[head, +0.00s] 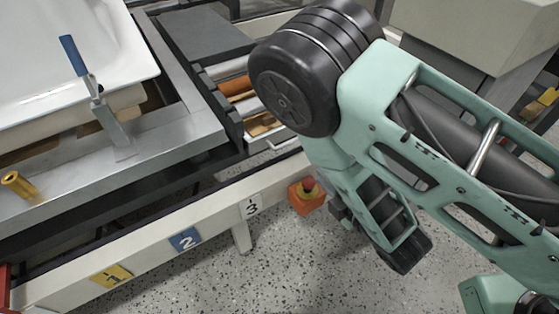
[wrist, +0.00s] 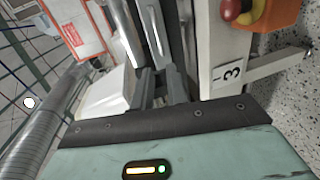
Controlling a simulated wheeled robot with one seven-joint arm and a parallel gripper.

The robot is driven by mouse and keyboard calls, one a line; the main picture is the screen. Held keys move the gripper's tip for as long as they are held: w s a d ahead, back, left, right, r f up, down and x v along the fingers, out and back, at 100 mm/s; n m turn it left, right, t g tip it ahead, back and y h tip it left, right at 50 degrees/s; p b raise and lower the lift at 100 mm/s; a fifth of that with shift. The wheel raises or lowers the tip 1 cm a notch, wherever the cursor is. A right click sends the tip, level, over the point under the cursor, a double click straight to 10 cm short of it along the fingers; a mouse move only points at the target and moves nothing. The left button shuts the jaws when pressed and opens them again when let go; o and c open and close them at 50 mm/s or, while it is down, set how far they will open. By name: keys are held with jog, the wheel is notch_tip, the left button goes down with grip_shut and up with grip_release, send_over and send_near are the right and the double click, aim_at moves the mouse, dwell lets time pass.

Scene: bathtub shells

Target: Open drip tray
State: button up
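I cannot pick out the drip tray with certainty in either view. In the head view, a grey-framed unit (head: 233,125) beside the bench holds orange-brown and pale rollers or bars; part of it is hidden behind my arm. My gripper is hidden behind my arm in the head view. In the wrist view, my gripper (wrist: 161,88) shows two dark fingers standing apart, with nothing clearly held between them. They point toward dark and shiny metal rails (wrist: 172,35) beside the white frame beam.
A white tub shell (head: 60,70) lies on a metal frame with a blue-handled clamp (head: 82,65). A white beam (head: 150,250) bears number plates. Speckled floor (head: 300,270) is open in front.

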aim_at(284, 145)
jog(key=b+x, duration=0.3)
jog(key=x, duration=0.2)
jog(key=b+x, duration=0.3)
jog(key=x, duration=0.3)
jog(key=b+x, duration=0.3)
jog(key=x, duration=0.3)
jog(key=shift+a, duration=0.35)
grip_shut()
